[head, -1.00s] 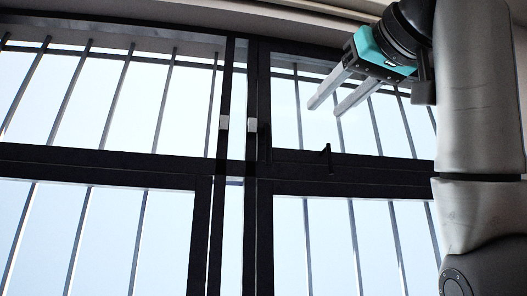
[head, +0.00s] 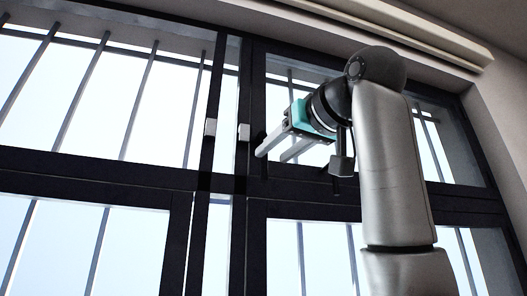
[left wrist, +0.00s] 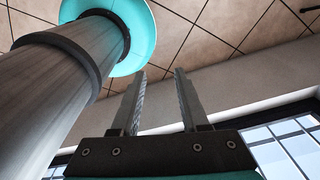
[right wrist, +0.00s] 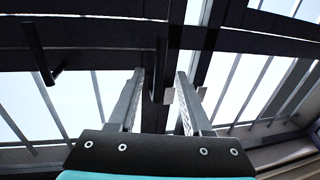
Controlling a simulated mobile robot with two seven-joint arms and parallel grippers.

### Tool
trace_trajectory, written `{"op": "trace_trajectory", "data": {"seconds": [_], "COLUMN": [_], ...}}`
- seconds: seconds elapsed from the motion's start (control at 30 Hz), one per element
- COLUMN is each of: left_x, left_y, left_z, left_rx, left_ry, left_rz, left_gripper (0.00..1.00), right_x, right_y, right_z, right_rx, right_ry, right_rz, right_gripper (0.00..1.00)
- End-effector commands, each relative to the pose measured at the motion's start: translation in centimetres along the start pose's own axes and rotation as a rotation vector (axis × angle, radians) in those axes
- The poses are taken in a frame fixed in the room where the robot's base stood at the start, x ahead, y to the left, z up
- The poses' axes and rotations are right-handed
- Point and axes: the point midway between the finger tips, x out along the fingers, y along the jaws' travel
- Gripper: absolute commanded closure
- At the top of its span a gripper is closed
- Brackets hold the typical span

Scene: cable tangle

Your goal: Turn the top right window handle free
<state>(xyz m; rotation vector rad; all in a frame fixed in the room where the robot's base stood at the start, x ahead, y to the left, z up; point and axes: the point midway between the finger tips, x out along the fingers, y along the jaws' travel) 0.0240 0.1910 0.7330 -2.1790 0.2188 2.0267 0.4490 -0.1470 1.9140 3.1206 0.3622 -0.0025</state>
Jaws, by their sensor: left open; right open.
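The top right window (head: 350,192) has a dark handle (head: 262,166) on its left frame. In the right wrist view a dark upright bar, seemingly this handle (right wrist: 160,66), shows between the fingertips. My right gripper (head: 274,154) is open in front of the window's lower left corner; contact with the handle cannot be told. A second black handle (right wrist: 40,52) on the bottom frame shows at the left of the right wrist view. My left gripper (left wrist: 160,72) is open and empty, pointing up toward wall and ceiling; it is outside the head view.
Bars (head: 138,105) stand behind the glass. A pale rail (head: 400,28) runs above the window. The left wrist view shows a tiled ceiling (left wrist: 230,25).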

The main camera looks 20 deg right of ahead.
Motion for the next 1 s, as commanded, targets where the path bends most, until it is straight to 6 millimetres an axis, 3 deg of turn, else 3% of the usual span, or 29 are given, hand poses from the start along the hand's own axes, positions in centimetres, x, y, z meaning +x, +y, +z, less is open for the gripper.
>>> {"op": "trace_trajectory", "data": {"seconds": [0.1, 0.3, 0.7, 1.0], "left_x": [-1.3, -2.3, -2.4, -2.4], "left_y": [-0.1, -0.1, 0.0, 0.1], "left_z": [-1.3, -2.1, -1.5, -1.3], "left_rx": [0.0, 0.0, 0.0, 0.0], "left_ry": [0.019, 0.032, 0.023, 0.018], "left_rz": [-0.001, 0.0, 0.001, 0.001], "left_gripper": [0.56, 0.56, 0.56, 0.56], "right_x": [2.4, 4.7, 5.4, 5.3], "right_y": [-0.1, 0.0, 0.0, 0.0], "right_z": [-0.2, -0.1, 0.0, 0.0], "right_rx": [0.0, 0.001, 0.0, 0.0], "right_ry": [-0.004, -0.002, 0.0, 0.0], "right_rz": [0.0, 0.0, 0.0, 0.0], "right_gripper": [0.51, 0.51, 0.51, 0.84]}}
